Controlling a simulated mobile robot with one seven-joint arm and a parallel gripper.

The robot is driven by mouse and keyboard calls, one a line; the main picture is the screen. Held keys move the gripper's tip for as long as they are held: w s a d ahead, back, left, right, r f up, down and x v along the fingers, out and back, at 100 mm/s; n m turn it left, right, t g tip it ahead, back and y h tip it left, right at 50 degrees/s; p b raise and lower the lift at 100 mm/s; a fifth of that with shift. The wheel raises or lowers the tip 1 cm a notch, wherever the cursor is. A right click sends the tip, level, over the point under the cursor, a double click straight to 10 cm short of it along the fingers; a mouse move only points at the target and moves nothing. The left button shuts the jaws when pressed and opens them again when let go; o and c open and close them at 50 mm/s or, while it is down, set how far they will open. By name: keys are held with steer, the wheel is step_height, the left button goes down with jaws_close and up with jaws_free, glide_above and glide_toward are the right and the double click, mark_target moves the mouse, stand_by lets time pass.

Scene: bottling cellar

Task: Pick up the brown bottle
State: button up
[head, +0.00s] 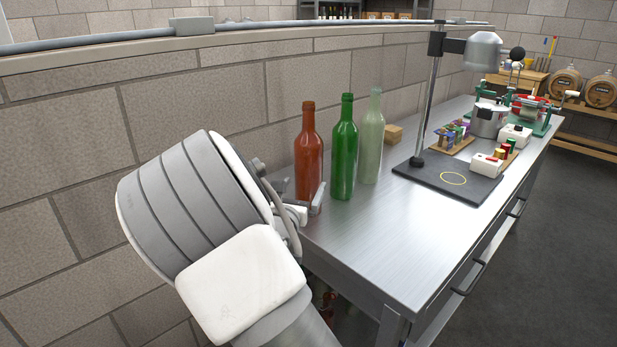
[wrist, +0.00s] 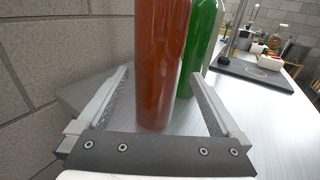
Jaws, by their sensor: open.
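The brown bottle (head: 308,155) stands upright on the steel bench (head: 385,240), at the left end of a row of bottles. In the wrist view the brown bottle (wrist: 160,65) rises between the two fingers of my gripper (wrist: 163,88). The fingers are open, one on each side of it, with a visible gap on both sides. In the head view my gripper (head: 300,205) is just left of the bottle and partly hidden by my wrist.
A green bottle (head: 344,150) stands right beside the brown one, then a pale clear bottle (head: 371,140). A dark stand base (head: 447,178) with a lamp is further right. A block wall runs along the left. The bench front is clear.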

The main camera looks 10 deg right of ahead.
mark_target(312, 168)
steer(key=b+x, duration=0.1)
steer(key=x, duration=0.8)
steer(key=shift+w+b, duration=0.25)
steer(key=shift+b, duration=0.1)
steer(key=c, duration=1.5)
steer(key=shift+r, duration=0.1)
jaws_close()
